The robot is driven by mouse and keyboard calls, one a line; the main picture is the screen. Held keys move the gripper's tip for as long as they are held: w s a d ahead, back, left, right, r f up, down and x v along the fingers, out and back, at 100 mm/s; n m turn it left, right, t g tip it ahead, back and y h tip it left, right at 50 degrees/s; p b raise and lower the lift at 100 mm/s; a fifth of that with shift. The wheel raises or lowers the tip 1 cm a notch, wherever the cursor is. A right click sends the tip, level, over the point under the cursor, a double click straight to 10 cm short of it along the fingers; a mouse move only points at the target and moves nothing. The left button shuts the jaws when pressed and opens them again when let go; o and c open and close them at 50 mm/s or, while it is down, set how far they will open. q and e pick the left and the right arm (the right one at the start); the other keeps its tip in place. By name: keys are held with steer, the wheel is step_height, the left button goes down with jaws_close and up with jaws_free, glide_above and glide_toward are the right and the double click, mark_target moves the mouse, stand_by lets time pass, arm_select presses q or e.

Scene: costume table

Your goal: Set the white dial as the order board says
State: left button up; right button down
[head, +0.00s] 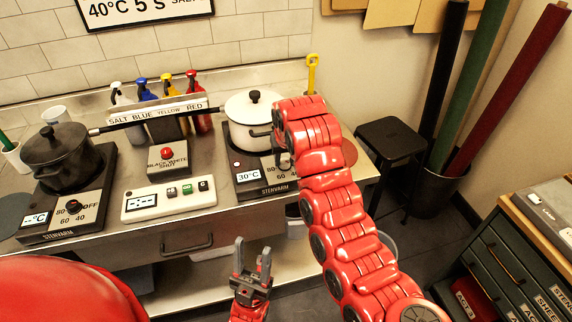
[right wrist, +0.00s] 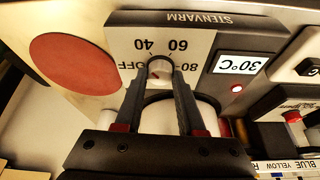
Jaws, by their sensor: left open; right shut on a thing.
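The dial (right wrist: 160,67) of the hot plate under the white pot (head: 252,108) is a pale round knob with a small reddish mark, ringed by OFF, 40, 60 and 80. The mark's exact setting is too small to read. The plate's display (head: 248,177) reads 30°C, also in the right wrist view (right wrist: 240,65). The order board (head: 140,12) shows "40°C 5 s" and a cut-off word. My left gripper (head: 252,268) is open and empty before the counter.
A black pot (head: 62,155) stands on another hot plate at left, with its own black dial (head: 73,207). Between the plates are a red button box (head: 168,157) and a switch panel (head: 168,198). Several spray bottles stand behind. A black stool (head: 390,138) is at right.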

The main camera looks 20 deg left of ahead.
steer(key=shift+f+m+h+b, duration=0.15)
steer(key=shift+m+h+b, duration=0.15)
steer(key=shift+m+b, duration=0.5)
steer(key=c, duration=0.5)
jaws_free()
steer(key=shift+a, duration=0.1)
steer(key=shift+s+r, duration=0.1)
steer(key=shift+r, duration=0.4)
steer(key=shift+s+p+v, duration=0.2)
steer(key=shift+p+v, duration=0.75)
steer(key=shift+v, duration=7.35)
